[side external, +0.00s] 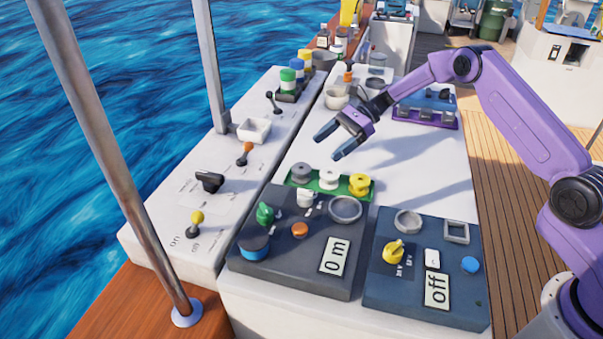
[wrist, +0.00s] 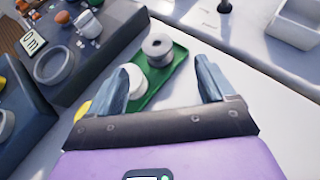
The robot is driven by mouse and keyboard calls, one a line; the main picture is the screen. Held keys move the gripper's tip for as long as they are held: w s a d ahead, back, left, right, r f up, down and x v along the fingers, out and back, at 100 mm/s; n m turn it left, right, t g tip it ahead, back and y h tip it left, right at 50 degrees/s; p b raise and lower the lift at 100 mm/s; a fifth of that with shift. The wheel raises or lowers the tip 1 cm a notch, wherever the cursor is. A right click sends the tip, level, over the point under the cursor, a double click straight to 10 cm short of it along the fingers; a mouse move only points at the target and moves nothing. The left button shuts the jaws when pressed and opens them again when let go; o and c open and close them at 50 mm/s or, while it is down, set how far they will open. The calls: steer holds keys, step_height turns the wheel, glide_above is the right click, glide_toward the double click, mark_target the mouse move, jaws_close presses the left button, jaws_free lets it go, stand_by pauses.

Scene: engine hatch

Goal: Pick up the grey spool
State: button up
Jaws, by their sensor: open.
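The grey spool (side external: 300,173) stands upright at the left end of a green tray (side external: 317,190), beside a white spool (side external: 329,179) and a yellow spool (side external: 360,185). In the wrist view the grey spool (wrist: 157,47) shows its top hole, ahead of and between my fingers, on the tray (wrist: 168,78). The white spool (wrist: 132,80) is partly hidden behind a finger there, and only an edge of the yellow spool (wrist: 83,110) shows. My gripper (side external: 328,145) is open and empty, above and a little behind the tray, apart from the spools.
Dark control panels (side external: 300,262) with knobs and rings stand in front of the tray. A white square bowl (side external: 254,130) and levers are on the left ledge. A purple rack (side external: 425,116) stands at the back right. The white surface right of the tray is clear.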

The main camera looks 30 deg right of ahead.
mark_target(307, 167)
steer(key=shift+x, duration=1.35)
steer(key=shift+s+x, duration=0.2)
steer(key=shift+x, duration=1.1)
steer(key=shift+s+x, duration=0.15)
steer(key=shift+x, duration=1.1)
steer(key=c, duration=1.1)
steer(key=shift+c, duration=0.2)
steer(key=shift+d+r, duration=0.1)
